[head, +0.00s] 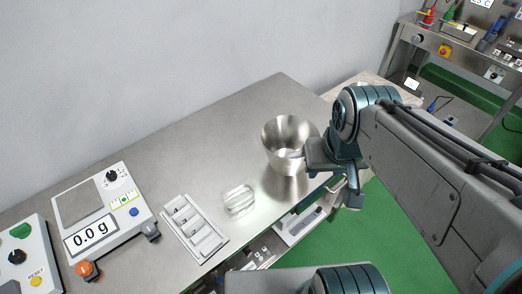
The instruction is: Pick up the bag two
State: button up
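I cannot clearly make out a teabag or which thing is bag two. A white compartment tray (208,248) lies near the table's front edge, with small dark and pale shapes in it too small to tell. A small clear box (238,199) sits just right of the tray. A shiny metal cup (283,132) stands upright farther right. My gripper (297,155) is at the cup's right side, overlapping it in the picture. I cannot tell whether they touch. The fingertips are too small and partly hidden to show whether they are open or shut, or hold anything.
A scale (103,209) reading 0.0 g stands left of the tray. A control box (30,258) with buttons is at far left. The grey metal table (190,150) is bare along the back wall. Another workbench (455,50) stands at upper right, beyond green floor.

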aim_at(200, 223)
jog(key=u, duration=1.5)
